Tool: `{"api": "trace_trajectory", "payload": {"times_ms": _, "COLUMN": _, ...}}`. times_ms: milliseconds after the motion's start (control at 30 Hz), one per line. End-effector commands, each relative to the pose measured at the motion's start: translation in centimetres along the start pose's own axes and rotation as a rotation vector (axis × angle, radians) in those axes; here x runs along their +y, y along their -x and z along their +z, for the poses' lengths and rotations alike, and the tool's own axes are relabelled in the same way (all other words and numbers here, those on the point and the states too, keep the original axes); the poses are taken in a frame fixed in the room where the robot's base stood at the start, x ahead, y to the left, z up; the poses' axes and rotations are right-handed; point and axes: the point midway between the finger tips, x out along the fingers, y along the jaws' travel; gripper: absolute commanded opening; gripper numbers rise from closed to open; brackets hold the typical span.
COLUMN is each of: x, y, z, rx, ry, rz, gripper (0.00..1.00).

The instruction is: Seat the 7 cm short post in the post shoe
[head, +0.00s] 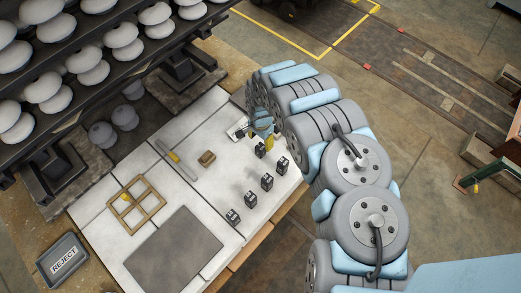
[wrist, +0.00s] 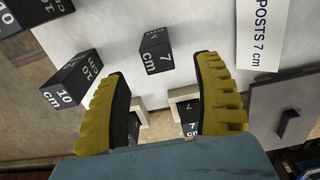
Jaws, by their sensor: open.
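My gripper (head: 267,143) is open above the right end of the white work surface. In the wrist view its two yellow fingers (wrist: 168,82) are spread apart. A dark 7 cm post (wrist: 156,50) stands just beyond the fingertips, apart from them. Another dark block marked 7 (wrist: 192,129) shows partly between the fingers, beside pale pieces; the rest of it is hidden. In the head view a dark post (head: 260,151) stands close by the gripper. A small brown wooden block (head: 207,158) lies left of it; I cannot tell whether this is the post shoe.
A 10 cm post (wrist: 70,80) stands left of the fingers. Several dark posts (head: 267,182) form a row. A "POSTS 7 cm" card (wrist: 258,35), wooden frame (head: 151,223), grey plate (head: 172,249), REJECT tray (head: 45,274) and insulator racks (head: 55,58) are around. White surface between is free.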

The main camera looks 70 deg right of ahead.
Motion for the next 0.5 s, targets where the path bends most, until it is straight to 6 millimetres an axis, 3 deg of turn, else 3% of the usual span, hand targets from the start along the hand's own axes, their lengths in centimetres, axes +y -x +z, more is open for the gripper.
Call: {"api": "trace_trajectory", "payload": {"times_ms": 500, "x": 0.2, "y": -3.5, "z": 0.4, "rx": -0.002, "ry": 0.000, "rz": 0.000, "gripper": 0.67}}
